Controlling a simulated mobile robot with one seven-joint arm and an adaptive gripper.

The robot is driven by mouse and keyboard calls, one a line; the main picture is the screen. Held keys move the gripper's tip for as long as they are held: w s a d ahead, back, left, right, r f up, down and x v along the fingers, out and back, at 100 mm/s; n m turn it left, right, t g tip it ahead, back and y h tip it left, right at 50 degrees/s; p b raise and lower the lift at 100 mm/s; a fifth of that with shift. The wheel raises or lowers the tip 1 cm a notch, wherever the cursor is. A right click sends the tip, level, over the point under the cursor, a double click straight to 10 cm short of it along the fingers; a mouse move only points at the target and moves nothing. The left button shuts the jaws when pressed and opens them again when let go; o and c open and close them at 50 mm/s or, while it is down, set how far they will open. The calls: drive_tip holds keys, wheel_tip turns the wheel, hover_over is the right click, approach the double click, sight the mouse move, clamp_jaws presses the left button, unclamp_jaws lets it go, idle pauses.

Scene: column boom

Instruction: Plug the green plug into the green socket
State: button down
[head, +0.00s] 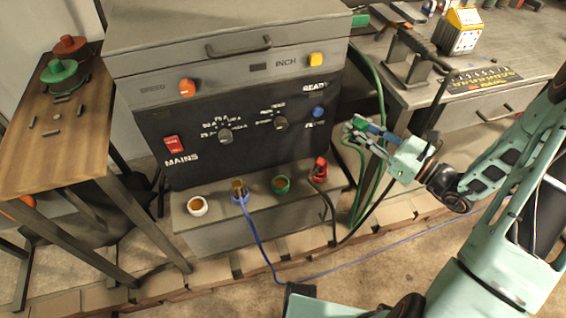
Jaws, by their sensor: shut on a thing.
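The machine's front ledge carries a green socket (281,184), which is empty and faces up. My gripper (358,127) is to the right of the machine, above and to the right of the green socket and apart from it. It is shut on the green plug (357,121), which is small and partly hidden by the fingers. A green cable (362,172) hangs in loops below my gripper. The plug's exact tilt is too small to tell.
A red plug (320,167) with a dark cable stands right of the green socket. A blue socket (239,187) holds a plug with a blue cable. A white socket (197,206) is at left. A workbench (455,93) stands behind my gripper; a wooden table (45,140) is at left.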

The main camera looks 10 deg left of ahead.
drive_tip(key=s+a+f+n+g+y+b, duration=0.1)
drive_tip(key=s+a+f+g+b, duration=0.15)
drive_tip(key=a+f, duration=0.6)
drive_tip(key=s+a+f+n+g+b, duration=0.1)
drive_tip(key=s+a+f, duration=0.3)
drive_tip(key=a, duration=0.7)
drive_tip(key=shift+w+d+f+b, duration=0.1)
drive_tip(key=shift+w+f+b, duration=0.15)
drive_tip(key=shift+f+b, duration=0.65)
drive_tip(key=shift+w+d+f+b, duration=0.1)
drive_tip(key=shift+w+f+b, duration=0.3)
drive_tip(key=shift+f, duration=0.8)
drive_tip(key=shift+w+d+f+b, duration=0.1)
drive_tip(key=shift+f+b, duration=0.7)
drive_tip(key=shift+f, duration=0.25)
drive_tip(key=shift+f+b, duration=0.35)
drive_tip(key=shift+f, duration=0.2)
drive_tip(key=c, duration=2.2)
unclamp_jaws()
drive_tip(key=shift+o, duration=1.2)
drive_tip(key=shift+d, duration=0.1)
drive_tip(key=shift+p+v, duration=0.35)
drive_tip(key=shift+v, duration=5.15)
